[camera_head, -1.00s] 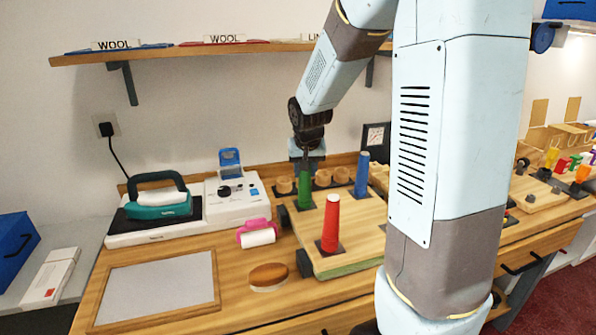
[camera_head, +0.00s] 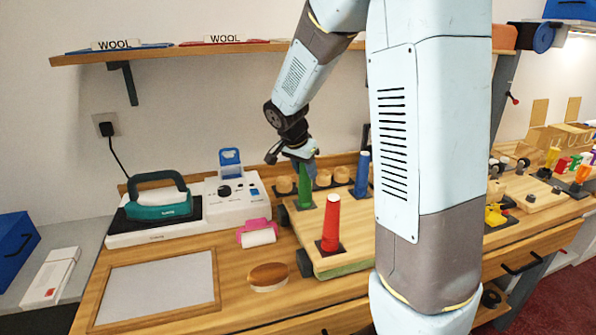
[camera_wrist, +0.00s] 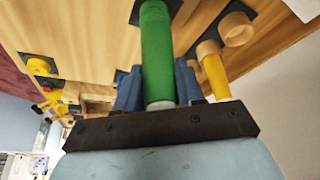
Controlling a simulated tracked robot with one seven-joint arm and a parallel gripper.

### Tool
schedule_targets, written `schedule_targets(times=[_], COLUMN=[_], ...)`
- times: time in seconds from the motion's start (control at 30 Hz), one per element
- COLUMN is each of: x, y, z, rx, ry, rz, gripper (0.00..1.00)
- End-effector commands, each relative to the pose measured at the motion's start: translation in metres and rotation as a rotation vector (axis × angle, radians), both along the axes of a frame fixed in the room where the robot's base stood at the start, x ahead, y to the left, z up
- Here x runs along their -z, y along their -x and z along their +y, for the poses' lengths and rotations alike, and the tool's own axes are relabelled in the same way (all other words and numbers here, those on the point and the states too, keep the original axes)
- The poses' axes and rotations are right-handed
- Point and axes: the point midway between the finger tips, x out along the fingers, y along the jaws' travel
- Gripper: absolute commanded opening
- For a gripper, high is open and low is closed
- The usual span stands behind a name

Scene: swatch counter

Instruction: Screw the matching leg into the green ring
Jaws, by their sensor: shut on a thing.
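A green leg (camera_head: 305,187) stands upright at the back left corner of a wooden board (camera_head: 350,225). My gripper (camera_head: 304,164) is shut on its upper end. In the wrist view, the green leg (camera_wrist: 157,45) runs between my blue fingers (camera_wrist: 158,88), its far end at a dark square plate (camera_wrist: 177,6). No green ring can be made out apart from the leg. A red leg (camera_head: 331,222) and a blue leg (camera_head: 361,174) stand upright on dark plates at other corners.
Several wooden cups (camera_head: 324,178) stand behind the board. An iron (camera_head: 158,200), a white device (camera_head: 236,192), a pink-handled roller (camera_head: 257,233) and a framed panel (camera_head: 155,285) lie left. A shelf (camera_head: 200,50) hangs above.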

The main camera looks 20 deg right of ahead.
Motion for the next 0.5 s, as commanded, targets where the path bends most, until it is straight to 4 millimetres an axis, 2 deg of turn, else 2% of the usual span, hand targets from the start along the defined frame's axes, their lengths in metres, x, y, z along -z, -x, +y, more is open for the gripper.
schedule_targets(times=[0.3, 0.5], x=[-0.0004, -0.0003], y=[-0.0013, -0.0007], z=[-0.0006, -0.001], rx=[0.308, 0.337], ry=[0.0, 0.0], rz=[-0.002, -0.003], gripper=[0.05, 0.05])
